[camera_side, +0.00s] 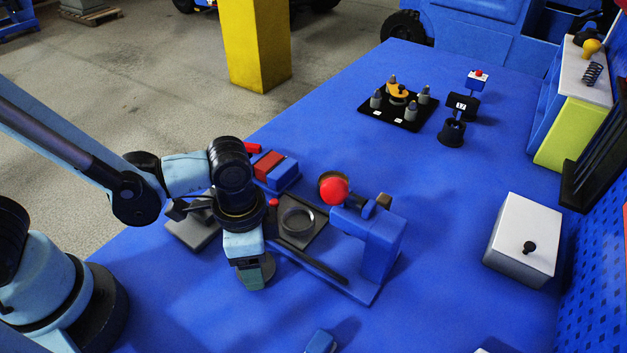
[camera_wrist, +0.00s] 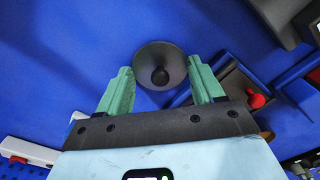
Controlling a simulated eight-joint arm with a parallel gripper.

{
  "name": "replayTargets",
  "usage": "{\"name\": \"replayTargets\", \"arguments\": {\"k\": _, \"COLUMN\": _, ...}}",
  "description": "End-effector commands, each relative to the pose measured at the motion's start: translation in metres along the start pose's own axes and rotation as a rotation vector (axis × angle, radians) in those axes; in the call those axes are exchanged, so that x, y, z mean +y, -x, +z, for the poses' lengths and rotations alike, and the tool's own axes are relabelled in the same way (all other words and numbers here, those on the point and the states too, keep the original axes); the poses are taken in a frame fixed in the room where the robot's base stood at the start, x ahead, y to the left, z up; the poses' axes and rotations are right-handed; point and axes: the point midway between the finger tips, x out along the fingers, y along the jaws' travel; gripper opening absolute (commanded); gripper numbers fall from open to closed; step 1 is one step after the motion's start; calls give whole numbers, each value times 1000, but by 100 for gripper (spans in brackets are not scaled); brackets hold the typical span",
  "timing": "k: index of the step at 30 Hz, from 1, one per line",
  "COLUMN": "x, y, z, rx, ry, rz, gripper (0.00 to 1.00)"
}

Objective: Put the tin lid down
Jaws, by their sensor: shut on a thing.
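The tin lid (camera_wrist: 160,52) is a dark grey round disc with a black knob in its middle. In the wrist view it lies between the two green fingers of my gripper (camera_wrist: 161,68), which is shut on it. In the side view my gripper (camera_side: 254,276) points down over the blue bench, left of the blue fixture, with the dark lid (camera_side: 268,268) at its fingertips. The fingers hide part of the lid there. I cannot tell whether the lid touches the bench.
Close to my gripper are a dark plate with a grey ring (camera_side: 297,222), a blue fixture (camera_side: 382,243) with a red ball (camera_side: 333,190), and a red and blue block (camera_side: 277,171). A white box (camera_side: 523,240) stands right. The bench front is mostly clear.

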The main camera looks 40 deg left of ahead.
Motion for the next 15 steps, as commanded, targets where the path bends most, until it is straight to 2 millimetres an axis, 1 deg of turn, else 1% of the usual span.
{"name": "replayTargets", "arguments": {"k": 6, "x": 0, "y": -3, "z": 0, "rx": 0, "ry": 0, "rz": 0, "gripper": 38}}
{"name": "replayTargets", "arguments": {"k": 7, "x": 0, "y": -3, "z": 0, "rx": 0, "ry": 0, "rz": 0, "gripper": 70}}
{"name": "replayTargets", "arguments": {"k": 8, "x": 0, "y": -3, "z": 0, "rx": 0, "ry": 0, "rz": 0, "gripper": 75}}
{"name": "replayTargets", "arguments": {"k": 9, "x": 0, "y": -3, "z": 0, "rx": 0, "ry": 0, "rz": 0, "gripper": 78}}
{"name": "replayTargets", "arguments": {"k": 15, "x": 0, "y": -3, "z": 0, "rx": 0, "ry": 0, "rz": 0, "gripper": 78}}
